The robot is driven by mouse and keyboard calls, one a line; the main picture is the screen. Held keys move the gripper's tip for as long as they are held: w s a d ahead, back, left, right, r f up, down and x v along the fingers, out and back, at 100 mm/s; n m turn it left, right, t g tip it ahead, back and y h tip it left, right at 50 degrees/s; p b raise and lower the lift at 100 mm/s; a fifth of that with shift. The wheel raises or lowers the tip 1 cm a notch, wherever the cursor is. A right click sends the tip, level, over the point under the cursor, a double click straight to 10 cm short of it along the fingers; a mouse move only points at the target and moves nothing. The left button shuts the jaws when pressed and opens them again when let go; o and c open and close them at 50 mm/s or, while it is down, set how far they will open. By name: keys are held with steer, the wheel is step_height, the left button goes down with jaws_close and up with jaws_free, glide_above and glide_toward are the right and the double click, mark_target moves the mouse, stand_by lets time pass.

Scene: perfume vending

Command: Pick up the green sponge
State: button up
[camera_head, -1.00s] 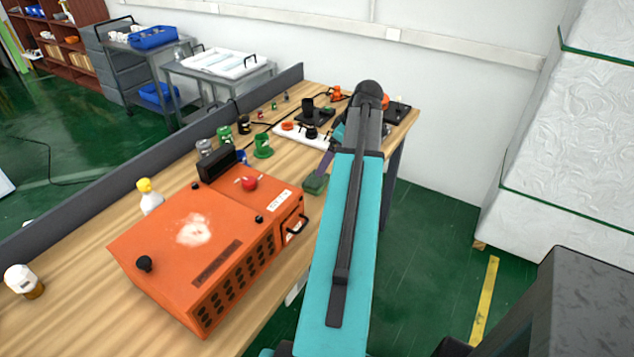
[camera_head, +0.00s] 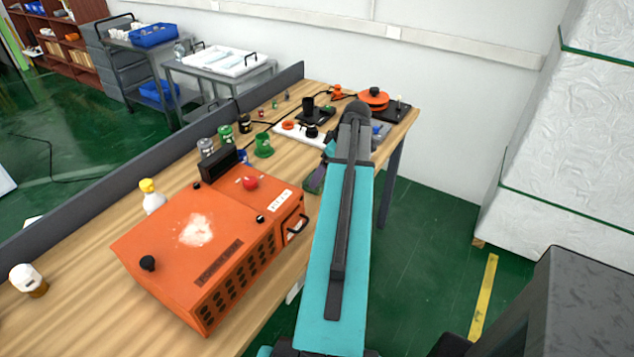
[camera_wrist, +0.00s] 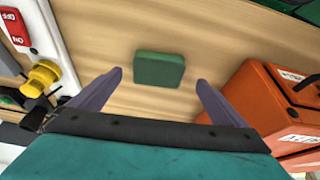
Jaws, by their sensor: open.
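The green sponge (camera_wrist: 158,70) is a flat dark-green block lying on the wooden table, seen in the upper middle of the wrist view. My gripper (camera_wrist: 158,79) is open, with its two purple fingers spread to the left and right of the sponge and a gap on each side. Nothing is held between the fingers. I cannot tell how high the fingertips are above the table.
The orange machine (camera_head: 208,240) stands close on the sponge's right in the wrist view (camera_wrist: 272,105). A white power strip (camera_wrist: 38,30) and a yellow knob (camera_wrist: 43,74) lie on its left. Bare wood surrounds the sponge.

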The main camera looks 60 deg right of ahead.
mark_target(317, 191)
steer(key=shift+w+d+f+p, duration=0.1)
steer(key=shift+w+f+p, duration=0.85)
steer(key=shift+f, duration=0.25)
steer(key=shift+p+x, duration=0.35)
steer(key=shift+x, duration=0.8)
steer(key=shift+s, duration=0.15)
steer(key=shift+c, duration=0.4)
steer(key=c, duration=1)
